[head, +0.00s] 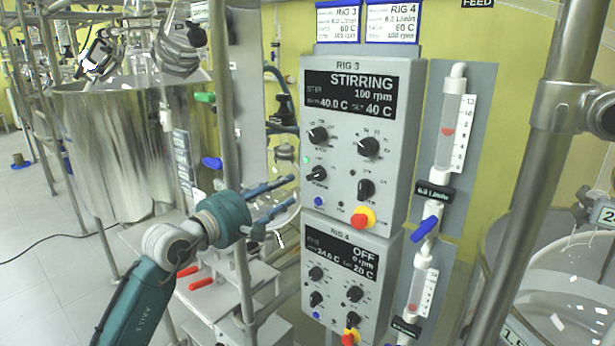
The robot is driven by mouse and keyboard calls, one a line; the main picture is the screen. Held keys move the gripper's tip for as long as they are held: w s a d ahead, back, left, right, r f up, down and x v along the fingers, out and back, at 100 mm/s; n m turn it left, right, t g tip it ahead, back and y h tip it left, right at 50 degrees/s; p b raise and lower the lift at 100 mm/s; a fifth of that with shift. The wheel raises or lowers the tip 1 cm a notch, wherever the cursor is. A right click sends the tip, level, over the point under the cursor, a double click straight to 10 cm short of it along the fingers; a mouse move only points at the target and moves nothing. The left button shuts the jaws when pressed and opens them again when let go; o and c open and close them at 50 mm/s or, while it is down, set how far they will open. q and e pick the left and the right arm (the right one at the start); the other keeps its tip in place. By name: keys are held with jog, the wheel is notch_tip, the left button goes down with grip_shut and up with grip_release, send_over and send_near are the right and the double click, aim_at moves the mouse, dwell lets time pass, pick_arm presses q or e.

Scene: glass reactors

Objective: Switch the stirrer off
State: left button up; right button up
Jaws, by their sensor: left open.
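The RIG 3 control box (345,72) hangs on the yellow wall, and its display (351,95) reads STIRRING, 100 rpm, 40.0 C, set 40 C. It has black knobs at upper left (317,134), upper right (368,147), lower left (316,174) and lower right (366,188). A small green lamp (306,160) is at its left edge. Small knob lettering is unreadable. My left gripper (294,189) is open and empty, its fingers pointing right, just left of the box's lower left knob and blue button (318,201). My right gripper is out of view.
A red stop button on a yellow base (360,220) sits low on the RIG 3 box. The RIG 4 box (335,240) below reads OFF, 0 rpm. A flow meter (450,125) with blue valve (425,230) is right. Metal posts (555,170) stand at both sides. A steel vessel (115,150) is left.

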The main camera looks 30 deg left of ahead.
aim_at(311, 175)
pick_arm(q)
jog(key=w+p, duration=0.1)
jog(key=w, duration=0.2)
jog(key=w+p, duration=0.1)
jog(key=w, duration=0.2)
jog(key=w+p, duration=0.1)
jog(key=w, duration=0.2)
jog(key=shift+w+d, duration=0.45)
jog(key=shift+w, duration=0.3)
jog(key=shift+c, duration=0.2)
grip_shut()
